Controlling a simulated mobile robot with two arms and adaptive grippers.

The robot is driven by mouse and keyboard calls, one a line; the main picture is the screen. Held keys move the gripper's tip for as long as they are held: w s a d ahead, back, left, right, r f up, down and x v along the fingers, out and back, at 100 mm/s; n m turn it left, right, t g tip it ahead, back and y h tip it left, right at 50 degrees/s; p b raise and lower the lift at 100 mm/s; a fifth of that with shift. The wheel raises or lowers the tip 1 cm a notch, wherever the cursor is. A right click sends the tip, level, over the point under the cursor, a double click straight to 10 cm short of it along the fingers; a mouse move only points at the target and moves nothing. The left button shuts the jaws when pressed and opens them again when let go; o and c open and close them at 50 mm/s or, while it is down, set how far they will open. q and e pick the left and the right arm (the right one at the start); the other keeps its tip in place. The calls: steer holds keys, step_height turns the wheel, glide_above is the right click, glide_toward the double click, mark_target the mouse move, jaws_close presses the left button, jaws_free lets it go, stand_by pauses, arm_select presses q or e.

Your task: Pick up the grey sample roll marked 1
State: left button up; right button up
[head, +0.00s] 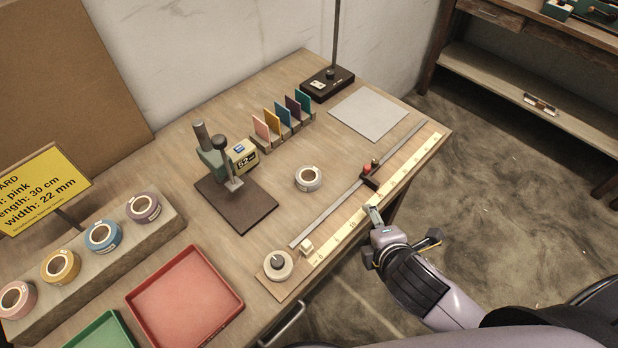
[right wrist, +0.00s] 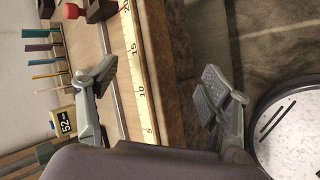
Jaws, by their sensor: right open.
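The grey sample roll (head: 308,188) lies flat on the wooden table, right of the dark-based stand; its mark is too small to read. My left gripper is not in view.
A ruler strip (head: 343,227) with a dark red-knobbed slider (head: 370,179) lies between roll and gripper. A white roll (head: 278,273) sits at its near end. The stand (head: 237,212) is left of the roll, coloured cards (head: 283,117) behind. A red tray (head: 185,300) is lower left.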

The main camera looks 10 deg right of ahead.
steer(key=a+r+n+t+y, duration=0.1)
steer(key=r+n, duration=0.1)
steer(key=n, duration=0.4)
steer(key=a+r+n+t+y, duration=0.1)
steer(key=a+r+n, duration=0.1)
steer(key=n, duration=0.5)
steer(key=a+r+n+t+y, duration=0.1)
steer(key=r+n+y, duration=0.1)
steer(key=n, duration=0.4)
steer(key=shift+a+r+t, duration=0.4)
steer(key=shift+r, duration=0.3)
steer(key=shift+s+a+r+n, duration=0.1)
steer(key=shift+a+n, duration=0.05)
steer(key=shift+n, duration=0.65)
steer(key=shift+a, duration=0.15)
steer(key=b, duration=0.7)
glide_toward(305, 172)
steer(key=s, duration=0.2)
steer(key=s+d, duration=0.1)
steer(key=shift+s+d+r, duration=0.1)
steer(key=shift+r, duration=0.15)
steer(key=x, duration=0.3)
steer(key=shift+w+a+r+p, duration=0.15)
steer(key=shift+w+a+p, duration=0.15)
steer(key=shift+w, duration=0.2)
steer(key=shift+x, duration=3.05)
steer(key=shift+r, duration=0.1)
steer(key=shift+c, duration=0.2)
